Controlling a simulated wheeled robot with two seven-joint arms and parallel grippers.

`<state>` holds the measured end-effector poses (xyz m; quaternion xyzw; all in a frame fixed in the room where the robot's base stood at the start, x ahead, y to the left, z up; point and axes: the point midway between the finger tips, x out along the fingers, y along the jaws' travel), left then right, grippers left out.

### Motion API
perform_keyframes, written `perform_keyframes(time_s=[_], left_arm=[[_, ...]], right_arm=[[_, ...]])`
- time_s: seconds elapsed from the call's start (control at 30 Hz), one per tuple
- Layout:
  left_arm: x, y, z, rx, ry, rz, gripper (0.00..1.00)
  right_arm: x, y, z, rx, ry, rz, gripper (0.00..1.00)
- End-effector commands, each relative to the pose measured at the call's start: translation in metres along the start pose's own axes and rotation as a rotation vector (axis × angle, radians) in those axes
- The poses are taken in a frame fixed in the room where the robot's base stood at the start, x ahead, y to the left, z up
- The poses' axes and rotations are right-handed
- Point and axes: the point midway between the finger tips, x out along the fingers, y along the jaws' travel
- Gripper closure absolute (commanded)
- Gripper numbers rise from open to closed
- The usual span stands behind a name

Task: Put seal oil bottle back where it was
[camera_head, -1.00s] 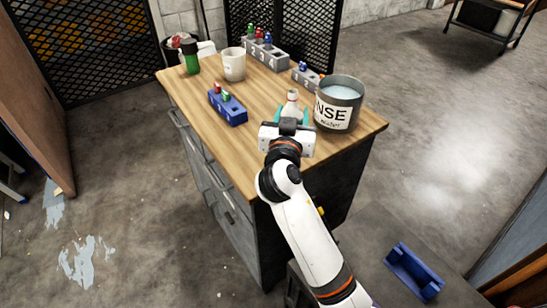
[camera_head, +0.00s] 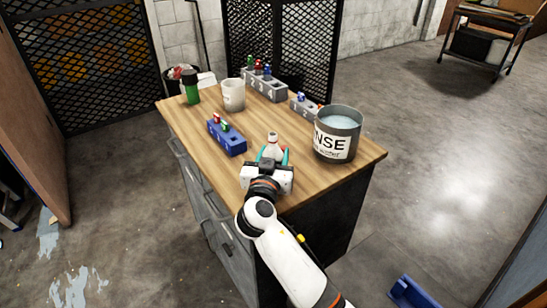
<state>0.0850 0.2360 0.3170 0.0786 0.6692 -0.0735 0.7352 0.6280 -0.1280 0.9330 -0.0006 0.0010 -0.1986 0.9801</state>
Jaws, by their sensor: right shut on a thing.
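The bottle (camera_head: 272,142) is small and whitish with a reddish part, near the front of the wooden worktop (camera_head: 180,130). My right gripper (camera_head: 272,158) is shut on it, with teal fingertips at either side. The bottle stands about upright; its lower part is hidden behind the gripper, so I cannot tell whether it touches the top. No label can be read on it. My left gripper is out of view.
A grey rinse-water pot (camera_head: 338,136) stands right of the bottle, a blue numbered rack (camera_head: 227,138) left. Behind are grey racks (camera_head: 264,84) (camera_head: 304,106), a white cup (camera_head: 233,95) and a green bottle (camera_head: 190,90). The front-left worktop is clear.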

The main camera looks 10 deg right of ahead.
Motion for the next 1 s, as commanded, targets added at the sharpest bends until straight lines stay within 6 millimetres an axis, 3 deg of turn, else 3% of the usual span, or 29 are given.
perform_keyframes(time_s=[0.43,0.47,0.57,0.93,1.0], left_arm=[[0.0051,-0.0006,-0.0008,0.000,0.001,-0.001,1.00],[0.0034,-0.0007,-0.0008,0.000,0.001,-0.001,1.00],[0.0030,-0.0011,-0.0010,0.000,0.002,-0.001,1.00],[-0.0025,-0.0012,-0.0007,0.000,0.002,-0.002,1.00],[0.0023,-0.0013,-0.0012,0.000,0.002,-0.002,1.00]], right_arm=[[-0.0003,0.0003,-0.0083,0.002,-0.002,0.001,0.82],[-0.0003,0.0001,-0.0071,0.001,-0.001,0.001,0.50],[-0.0003,0.0001,-0.0068,0.001,-0.001,0.001,0.33],[-0.0003,0.0002,-0.0022,0.000,-0.001,0.001,0.33],[-0.0094,0.0010,-0.0070,0.001,0.001,0.003,0.33]])
